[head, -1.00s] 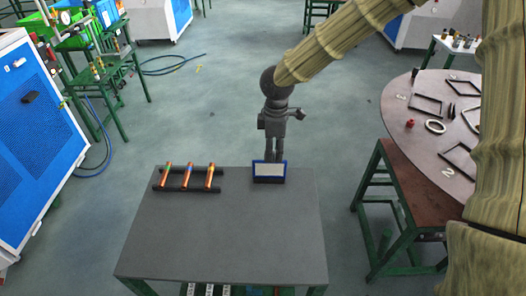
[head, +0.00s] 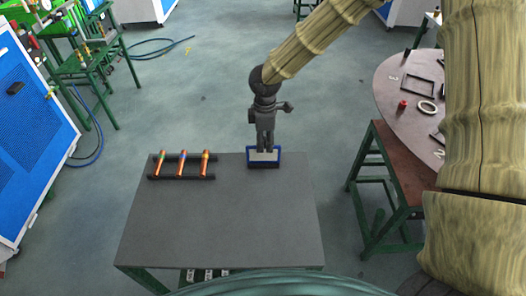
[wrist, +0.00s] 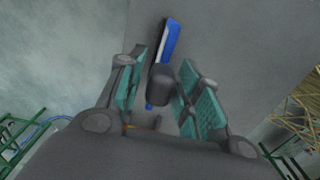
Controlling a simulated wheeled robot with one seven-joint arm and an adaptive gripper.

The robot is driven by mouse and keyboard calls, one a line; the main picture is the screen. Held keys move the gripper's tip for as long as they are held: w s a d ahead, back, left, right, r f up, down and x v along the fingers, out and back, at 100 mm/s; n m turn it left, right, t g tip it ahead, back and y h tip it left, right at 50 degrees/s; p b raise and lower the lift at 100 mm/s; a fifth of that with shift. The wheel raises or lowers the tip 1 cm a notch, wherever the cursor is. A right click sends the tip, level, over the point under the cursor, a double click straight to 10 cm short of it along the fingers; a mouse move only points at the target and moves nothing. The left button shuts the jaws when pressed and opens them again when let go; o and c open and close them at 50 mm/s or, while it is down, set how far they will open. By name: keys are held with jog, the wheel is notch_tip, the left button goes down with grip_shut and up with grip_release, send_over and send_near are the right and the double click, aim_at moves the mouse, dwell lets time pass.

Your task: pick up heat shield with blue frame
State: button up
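The heat shield with the blue frame (head: 264,163) stands at the far edge of the grey table, with a pale panel inside the frame. My gripper (head: 264,148) is right over it, its fingers reaching down to the shield and overlapping its upper part. In the wrist view the blue frame (wrist: 170,42) shows nearly edge-on between the two teal finger pads of my gripper (wrist: 163,68). The pads are apart, with gaps beside the shield. A dark block between the fingers hides part of the frame.
The grey table (head: 220,220) is mostly bare. A dark rack (head: 182,178) with orange tubes stands at its far left. A round table (head: 405,100) with dark frames and a white ring stands at the right. A blue cabinet (head: 30,130) is at the left.

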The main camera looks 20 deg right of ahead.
aim_at(264, 161)
jog(key=shift+a+f+p, duration=0.2)
jog(key=shift+f+p, duration=0.65)
jog(key=shift+f, duration=0.4)
jog(key=shift+f+p, duration=0.4)
jog(key=shift+f, duration=0.85)
grip_shut()
